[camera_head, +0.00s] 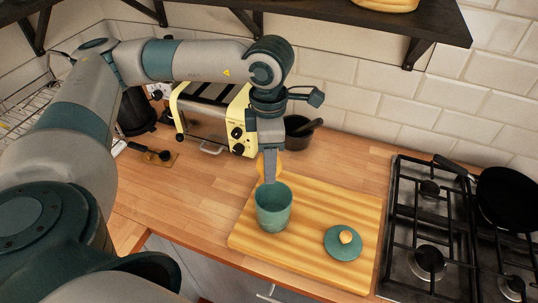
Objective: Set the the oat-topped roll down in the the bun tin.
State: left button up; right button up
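The bun tin (273,211) is a teal, open-topped cylinder standing upright on the wooden board. Its teal lid (343,244) with a round wooden knob lies on the board to its right. My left gripper (270,168) points down just behind the tin's rim, with its near finger seen almost edge-on. The orange-tan roll (260,169) shows on both sides of that finger and appears held; the far finger is hidden behind it. The oat topping cannot be made out. My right gripper is not in view.
A cream and steel toaster (215,115) stands behind, left of my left gripper. A dark pot (297,133) stands behind it. A gas hob (428,262) with a black pan (508,196) is at the right. The board (345,200) has free room behind the lid.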

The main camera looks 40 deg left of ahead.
pick_arm(q)
notch_tip(320, 180, down, 3)
jog(key=shift+f+b, duration=0.2)
jog(key=shift+b, duration=0.1)
jog(key=shift+f, duration=0.3)
jog(key=o, duration=0.9)
jog(key=shift+c, duration=0.2)
jog(key=shift+r, duration=0.15)
